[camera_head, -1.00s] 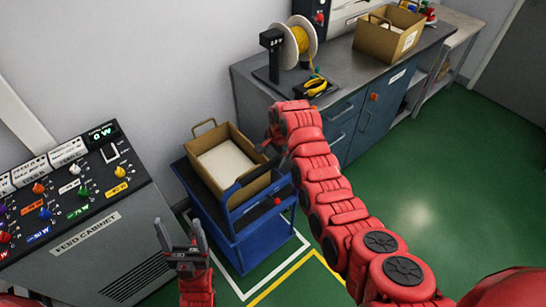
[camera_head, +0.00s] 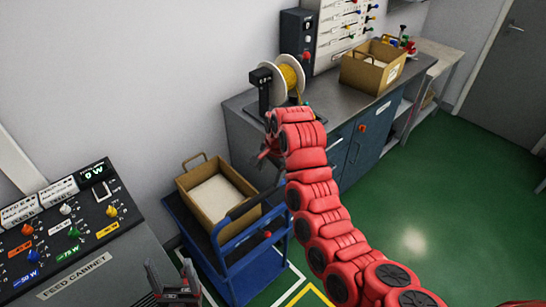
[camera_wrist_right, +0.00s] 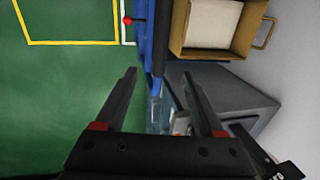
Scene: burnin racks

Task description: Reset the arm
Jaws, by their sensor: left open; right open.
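My right arm, red and segmented, reaches up through the middle of the head view. Its gripper (camera_head: 264,155) shows only partly beyond the last red segment, above and to the right of the cart. In the right wrist view my right gripper (camera_wrist_right: 160,75) has two dark fingers spread apart with nothing between them. My left gripper (camera_head: 173,280) is at the bottom left of the head view, in front of the feed cabinet's right side, with its fingers apart and empty. Most of the left arm is out of the picture.
A blue cart (camera_head: 250,266) carries an open cardboard box (camera_head: 190,204). The feed cabinet (camera_head: 95,290) stands at left. A grey bench (camera_head: 330,98) holds a yellow spool (camera_head: 290,76) and another box (camera_head: 370,72). Green floor (camera_head: 450,190) is clear at right.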

